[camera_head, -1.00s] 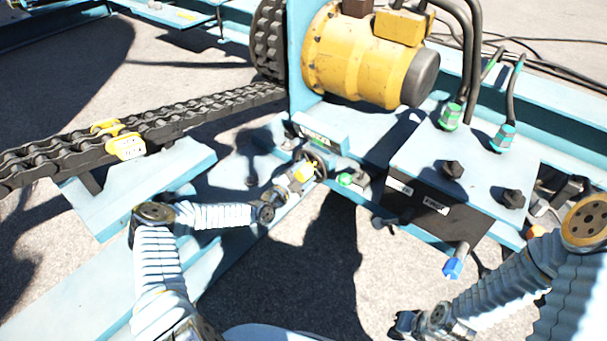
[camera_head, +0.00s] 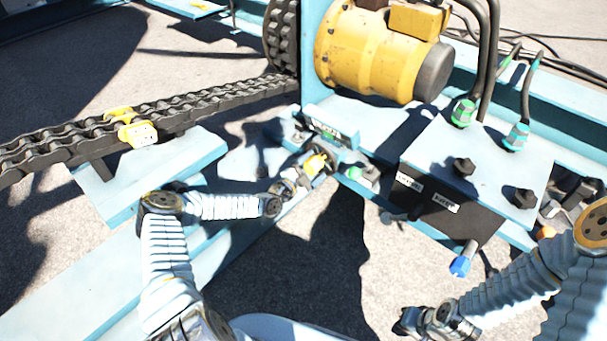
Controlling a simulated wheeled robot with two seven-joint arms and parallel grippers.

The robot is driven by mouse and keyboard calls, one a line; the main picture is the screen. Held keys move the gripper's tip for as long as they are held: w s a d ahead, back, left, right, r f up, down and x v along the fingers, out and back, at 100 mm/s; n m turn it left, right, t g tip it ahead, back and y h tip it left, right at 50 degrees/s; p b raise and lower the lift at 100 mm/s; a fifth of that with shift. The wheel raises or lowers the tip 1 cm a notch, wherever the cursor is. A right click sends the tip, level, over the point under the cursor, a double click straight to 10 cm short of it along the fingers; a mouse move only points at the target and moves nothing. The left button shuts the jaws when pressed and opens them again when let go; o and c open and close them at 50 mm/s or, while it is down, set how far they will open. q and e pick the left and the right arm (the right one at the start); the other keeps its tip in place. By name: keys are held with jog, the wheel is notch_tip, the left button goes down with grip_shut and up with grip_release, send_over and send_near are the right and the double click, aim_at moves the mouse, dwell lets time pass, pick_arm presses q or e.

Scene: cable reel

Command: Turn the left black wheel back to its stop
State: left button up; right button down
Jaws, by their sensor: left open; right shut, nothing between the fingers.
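The left black wheel (camera_head: 331,158) is a small dark handwheel below the blue plate beside the motor stand. It is partly hidden by my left gripper. My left gripper (camera_head: 318,165) is at the wheel, with its open fingers over the wheel's near-left side. Whether the fingers touch the rim cannot be made out. The wheel's turn angle is also too small to read. My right gripper (camera_head: 404,322) is shut and empty, low in the picture, well away from the wheel.
A green knob (camera_head: 352,172) sits just right of the wheel. A black box (camera_head: 440,205) with a blue-tipped lever (camera_head: 461,265) stands further right. A yellow motor (camera_head: 375,55) is behind, and a heavy chain (camera_head: 200,115) runs left. Open ground lies in front.

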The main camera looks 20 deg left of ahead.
pick_arm(q)
jog(key=p+v, duration=0.1)
jog(key=v, duration=1.2)
pick_arm(e)
jog(key=shift+s+a+r, duration=0.1)
jog(key=shift+a+r, duration=0.1)
jog(key=shift+r, duration=0.45)
pick_arm(q)
jog(key=shift+o, duration=0.2)
jog(key=shift+s, duration=0.2)
